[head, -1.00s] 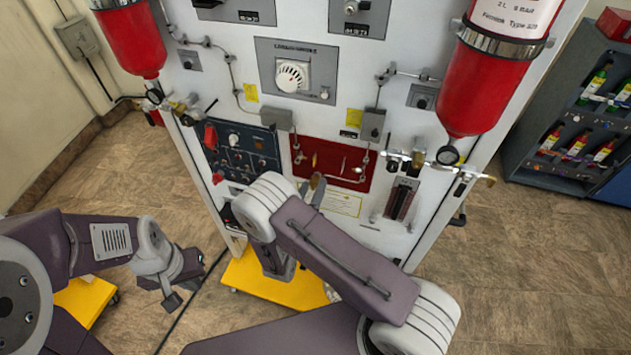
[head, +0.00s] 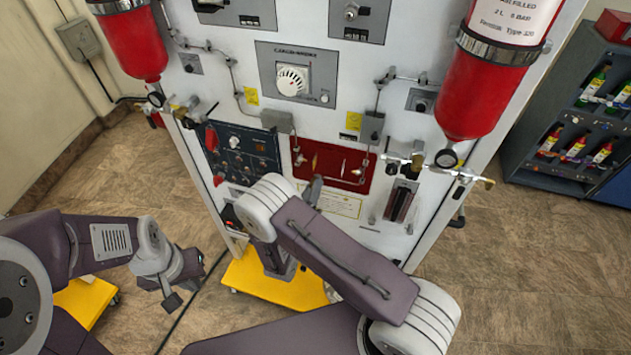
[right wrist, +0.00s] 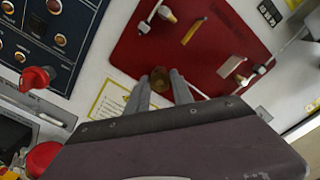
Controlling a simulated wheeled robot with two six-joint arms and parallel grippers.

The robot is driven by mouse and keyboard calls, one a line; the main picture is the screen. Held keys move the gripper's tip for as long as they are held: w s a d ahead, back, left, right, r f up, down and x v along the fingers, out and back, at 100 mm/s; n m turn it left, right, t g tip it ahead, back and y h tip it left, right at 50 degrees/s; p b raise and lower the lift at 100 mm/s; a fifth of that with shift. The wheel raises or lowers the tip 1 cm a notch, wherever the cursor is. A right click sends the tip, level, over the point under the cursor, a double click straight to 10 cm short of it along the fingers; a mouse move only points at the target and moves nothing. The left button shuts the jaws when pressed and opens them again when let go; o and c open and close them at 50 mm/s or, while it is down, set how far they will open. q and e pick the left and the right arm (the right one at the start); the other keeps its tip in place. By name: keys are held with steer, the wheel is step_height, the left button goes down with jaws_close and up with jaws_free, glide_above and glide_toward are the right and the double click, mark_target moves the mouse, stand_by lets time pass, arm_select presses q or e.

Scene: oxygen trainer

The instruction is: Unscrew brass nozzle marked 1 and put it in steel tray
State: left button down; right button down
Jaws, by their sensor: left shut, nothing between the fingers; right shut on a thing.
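The red panel (head: 352,180) is on the front of the white trainer cabinet. In the right wrist view, the panel (right wrist: 120,50) carries several small brass fittings. My right gripper (head: 314,185) is in front of the panel's lower left edge. In the right wrist view it (right wrist: 161,86) is shut on a brass nozzle (right wrist: 160,75), whose end shows between the fingertips at the panel's edge. I cannot read a number on it, nor tell whether it is still screwed in. My left gripper (head: 171,300) is shut and empty at the lower left. I cannot make out the steel tray.
Red cylinders (head: 485,85) hang at both sides of the cabinet, with gauges and valves below. A dark blue switch panel (head: 245,155) is left of the red panel. A yellow wheeled base (head: 265,285) stands below. A bottle rack (head: 575,120) is at the right.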

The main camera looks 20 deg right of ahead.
steer(key=shift+n, duration=0.4)
steer(key=shift+a, duration=0.1)
steer(key=shift+v, duration=2.05)
